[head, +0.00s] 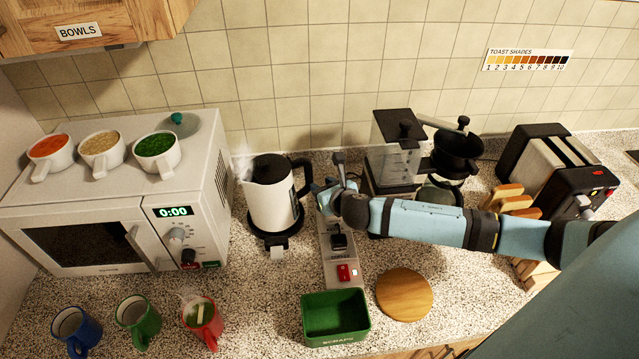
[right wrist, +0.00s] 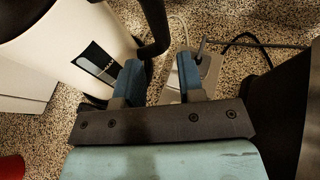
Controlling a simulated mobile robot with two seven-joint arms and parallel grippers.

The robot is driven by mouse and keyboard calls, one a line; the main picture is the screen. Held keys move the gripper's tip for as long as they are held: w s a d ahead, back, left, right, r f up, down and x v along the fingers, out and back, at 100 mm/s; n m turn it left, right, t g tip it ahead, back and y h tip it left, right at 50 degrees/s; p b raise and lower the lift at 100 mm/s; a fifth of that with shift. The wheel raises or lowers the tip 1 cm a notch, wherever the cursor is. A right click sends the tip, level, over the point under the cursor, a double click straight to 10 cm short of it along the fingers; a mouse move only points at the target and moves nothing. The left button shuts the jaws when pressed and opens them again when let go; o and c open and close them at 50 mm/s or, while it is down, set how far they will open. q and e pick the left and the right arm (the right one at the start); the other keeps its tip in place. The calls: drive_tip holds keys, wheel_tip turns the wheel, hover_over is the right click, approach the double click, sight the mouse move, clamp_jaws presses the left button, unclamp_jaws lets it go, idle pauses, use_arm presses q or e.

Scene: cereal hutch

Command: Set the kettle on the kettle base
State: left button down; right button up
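The white kettle (head: 272,205) with a black lid and black handle stands upright at the counter's middle. It appears seated on the dark round kettle base (head: 262,241), whose front edge and small light tab show below it; steam rises at its spout. My right gripper (head: 322,192) is just right of the handle. In the right wrist view the two blue fingers of my right gripper (right wrist: 160,77) are apart with nothing between them. The kettle (right wrist: 70,55) is at the left there, its handle (right wrist: 153,28) beyond the left finger. My left gripper is not in view.
A power strip (head: 343,273) with a red switch lies right of the kettle. A microwave (head: 110,220) with several cups on top stands left. A green bin (head: 335,318), a round wooden board (head: 404,296) and mugs (head: 204,325) are in front. A coffee grinder (head: 393,150) and toaster (head: 560,170) stand right.

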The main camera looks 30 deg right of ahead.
drive_tip(key=shift+v, duration=2.2)
